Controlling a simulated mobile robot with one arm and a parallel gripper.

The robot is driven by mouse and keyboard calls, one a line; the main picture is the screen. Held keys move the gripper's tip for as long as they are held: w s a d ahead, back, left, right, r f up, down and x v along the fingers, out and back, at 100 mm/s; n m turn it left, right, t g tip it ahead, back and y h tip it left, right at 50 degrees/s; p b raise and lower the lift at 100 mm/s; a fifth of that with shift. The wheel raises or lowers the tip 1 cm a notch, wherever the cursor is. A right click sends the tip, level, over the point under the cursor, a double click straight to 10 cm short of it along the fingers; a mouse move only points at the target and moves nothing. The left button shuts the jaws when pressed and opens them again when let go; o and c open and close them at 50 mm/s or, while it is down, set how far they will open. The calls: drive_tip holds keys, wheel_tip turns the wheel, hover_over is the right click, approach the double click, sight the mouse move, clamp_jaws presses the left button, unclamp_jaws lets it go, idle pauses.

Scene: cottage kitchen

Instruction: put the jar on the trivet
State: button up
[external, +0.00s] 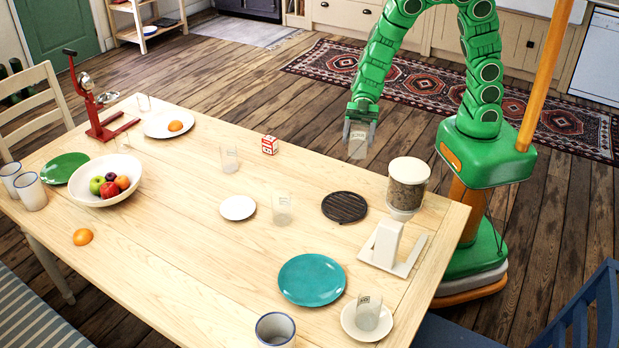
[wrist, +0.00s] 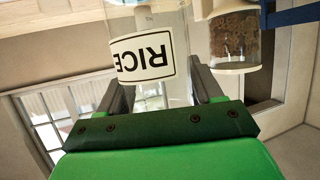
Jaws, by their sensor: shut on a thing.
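A clear glass jar (external: 358,148) hangs from my gripper (external: 360,122), above the table's far edge on the right side. In the wrist view the jar (wrist: 178,80) shows a white label reading "RICE", upside down in the picture. My gripper (wrist: 162,88) is shut on it, one finger on each side. The trivet (external: 344,206) is a dark, round, ribbed disc lying flat on the table in the external view, with nothing on it. The jar is above and behind the trivet, apart from it.
A dispenser (external: 407,187) stands right of the trivet. A clear glass (external: 282,209) stands to its left, near a white saucer (external: 238,208). A teal plate (external: 312,280) lies in front. Another labelled jar (external: 367,313) stands on a white plate. A red-and-white box (external: 269,145) is near the far edge.

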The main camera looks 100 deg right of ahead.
drive_tip(key=s+a+f+n+g, duration=0.1)
drive_tip(key=s+f+n+g, duration=0.15)
drive_tip(key=s, duration=0.55)
drive_tip(key=y, duration=0.1)
hover_over(345, 210)
drive_tip(key=shift+f, duration=4.5)
drive_tip(key=shift+d+f, duration=0.1)
drive_tip(key=shift+f, duration=1.45)
drive_tip(key=shift+f, duration=0.1)
drive_tip(key=o, duration=1.1)
drive_tip(key=shift+o, duration=0.2)
